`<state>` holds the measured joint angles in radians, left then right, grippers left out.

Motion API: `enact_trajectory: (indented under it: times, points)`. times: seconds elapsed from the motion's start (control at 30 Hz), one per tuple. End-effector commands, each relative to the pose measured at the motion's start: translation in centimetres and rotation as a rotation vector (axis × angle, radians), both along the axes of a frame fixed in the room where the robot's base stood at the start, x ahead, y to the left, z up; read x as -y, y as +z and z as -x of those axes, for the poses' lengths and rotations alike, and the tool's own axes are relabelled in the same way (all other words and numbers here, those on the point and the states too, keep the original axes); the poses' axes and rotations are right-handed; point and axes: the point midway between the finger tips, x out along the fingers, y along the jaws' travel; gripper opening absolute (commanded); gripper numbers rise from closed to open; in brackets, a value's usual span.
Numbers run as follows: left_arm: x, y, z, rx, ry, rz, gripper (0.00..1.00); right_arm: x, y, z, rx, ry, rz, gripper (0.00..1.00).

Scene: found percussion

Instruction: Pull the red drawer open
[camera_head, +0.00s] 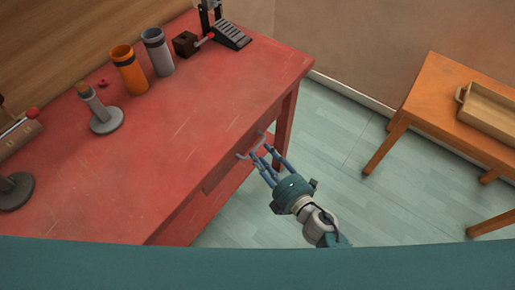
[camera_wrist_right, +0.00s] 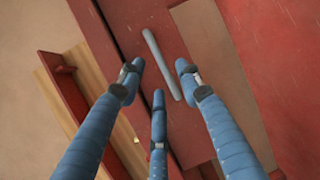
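The red drawer (camera_head: 222,172) is set in the long front side of the red table (camera_head: 190,110); its front looks about level with the table side. Its grey bar handle (camera_head: 242,156) sticks out near my right gripper (camera_head: 264,156). In the right wrist view, the handle (camera_wrist_right: 160,62) runs diagonally across the red drawer front (camera_wrist_right: 128,28). My right gripper's three blue fingers (camera_wrist_right: 158,78) are spread open, with the handle showing between and beyond the fingertips. Whether any finger touches it I cannot tell. My left gripper is not in view.
On the table stand an orange cup (camera_head: 129,70), a grey cup (camera_head: 158,52), a grey stand (camera_head: 105,116) and a black pedal (camera_head: 232,35). An orange table (camera_head: 430,90) with a tray (camera_head: 487,110) stands right. The floor between the tables is clear.

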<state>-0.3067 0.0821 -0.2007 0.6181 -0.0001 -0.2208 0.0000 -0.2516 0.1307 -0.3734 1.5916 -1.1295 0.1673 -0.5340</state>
Motion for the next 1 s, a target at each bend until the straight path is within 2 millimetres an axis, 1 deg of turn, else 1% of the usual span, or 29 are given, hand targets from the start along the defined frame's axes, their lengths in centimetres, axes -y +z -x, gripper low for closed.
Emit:
enact_trajectory:
  times: [0.03,0.1,0.2,0.37,0.6,0.63,0.67,0.7,0.8,1.0]
  points:
    - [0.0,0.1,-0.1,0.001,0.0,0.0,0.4,-0.5,-0.1,-0.8,0.0,0.0,-0.001,0.35]
    - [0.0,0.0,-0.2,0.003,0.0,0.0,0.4,-1.0,-0.4,-1.7,0.0,0.0,-0.002,0.35]
    - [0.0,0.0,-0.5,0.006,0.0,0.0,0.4,-1.5,-0.6,-2.6,-0.001,-0.002,-0.002,0.35]
    - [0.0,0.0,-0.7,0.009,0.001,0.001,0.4,-1.9,-0.8,-3.2,-0.002,0.0,-0.001,0.35]
    - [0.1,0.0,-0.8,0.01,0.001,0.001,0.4,-1.9,-0.8,-3.2,-0.002,0.0,-0.001,0.35]
    - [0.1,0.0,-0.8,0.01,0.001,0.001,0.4,-1.9,-0.8,-3.2,-0.002,0.0,-0.001,0.31]
    - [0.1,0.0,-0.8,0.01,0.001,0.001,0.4,-1.9,-0.8,-3.2,-0.002,0.0,-0.001,0.25]
    - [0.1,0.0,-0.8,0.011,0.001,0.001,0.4,-1.9,-0.8,-3.2,-0.002,0.0,-0.001,0.17]
    - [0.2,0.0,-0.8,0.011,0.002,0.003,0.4,-1.9,-0.8,-3.2,-0.002,0.0,-0.001,0.0]
    - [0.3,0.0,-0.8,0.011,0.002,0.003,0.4,-1.9,-0.8,-3.2,-0.002,-0.001,-0.002,0.0]
